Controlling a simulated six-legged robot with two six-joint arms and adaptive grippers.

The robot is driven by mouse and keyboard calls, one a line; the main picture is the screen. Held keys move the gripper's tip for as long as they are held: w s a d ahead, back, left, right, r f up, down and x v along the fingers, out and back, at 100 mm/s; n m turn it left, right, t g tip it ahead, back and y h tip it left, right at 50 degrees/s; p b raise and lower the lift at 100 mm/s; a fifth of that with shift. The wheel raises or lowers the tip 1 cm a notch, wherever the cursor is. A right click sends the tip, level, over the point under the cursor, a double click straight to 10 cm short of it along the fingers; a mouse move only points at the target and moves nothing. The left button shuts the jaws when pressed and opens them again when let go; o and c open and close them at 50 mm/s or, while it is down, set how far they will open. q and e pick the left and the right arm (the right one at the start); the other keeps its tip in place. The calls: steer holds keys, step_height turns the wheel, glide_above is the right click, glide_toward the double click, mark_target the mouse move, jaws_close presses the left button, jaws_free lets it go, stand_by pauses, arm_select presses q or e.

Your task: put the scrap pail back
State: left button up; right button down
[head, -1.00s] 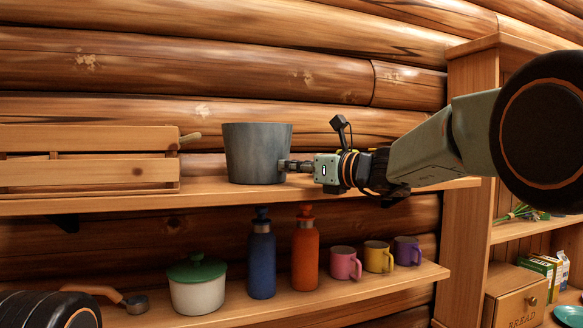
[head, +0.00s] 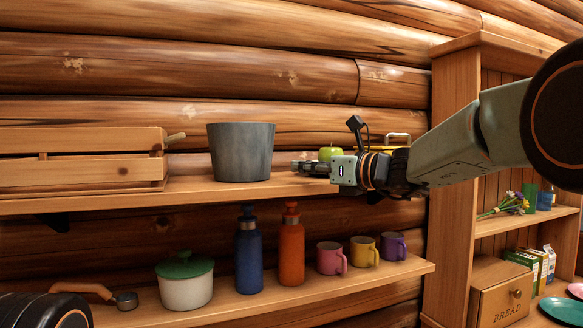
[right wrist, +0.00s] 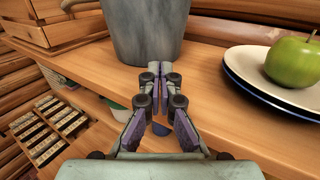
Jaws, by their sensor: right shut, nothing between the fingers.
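The scrap pail is the grey tapered bucket (head: 240,153) standing upright on the upper wall shelf, right of a wooden crate. It also fills the upper middle of the right wrist view (right wrist: 145,28). My right gripper (head: 298,166) is just right of the pail, with a small gap to its wall in the head view. In the right wrist view its fingers (right wrist: 160,70) are together and empty, pointing toward the pail's lower part. My left gripper is out of view; only a dark part of my left arm shows at the lower left.
The slatted wooden crate (head: 80,172) is close on the pail's left. A green apple (right wrist: 291,62) lies on stacked plates (right wrist: 262,98) to its right. The lower shelf holds a lidded pot (head: 186,290), blue and orange bottles, and several mugs. A hutch stands farther right.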

steer(key=b+v, duration=0.2)
steer(key=v, duration=0.7)
steer(key=s+d+f+n+g+h+b, duration=0.1)
steer(key=s+d+f+n+h, duration=0.2)
steer(key=f, duration=0.9)
steer(key=d+f+n+g+h+b, duration=0.15)
steer(key=d+f+n+h, duration=0.35)
steer(key=f, duration=0.8)
steer(key=s+d+f+n+g+h+b, duration=0.1)
steer(key=s+d+f+n+g+h, duration=0.3)
steer(key=f, duration=0.8)
steer(key=s+f+n+h+b, duration=0.1)
steer(key=s+f+n+b, duration=0.2)
steer(key=s+f+n, duration=0.75)
steer(key=s+f+h+b, duration=0.25)
steer(key=s+f, duration=0.25)
steer(key=f, duration=1.2)
steer(key=s+a+f+n+g+b, duration=0.1)
steer(key=s+f+b, duration=0.1)
steer(key=s+f, duration=0.3)
steer(key=s+a+f+n+g+y+b, duration=0.1)
steer(key=s+f, duration=0.4)
steer(key=s, duration=0.6)
steer(key=s+a+f+n+g+y+b, duration=0.1)
steer(key=s+a+f+g+b, duration=0.1)
steer(key=s+f, duration=0.4)
steer(key=s+g+b, duration=0.1)
steer(key=s+b, duration=0.1)
steer(key=shift+s+n, duration=0.35)
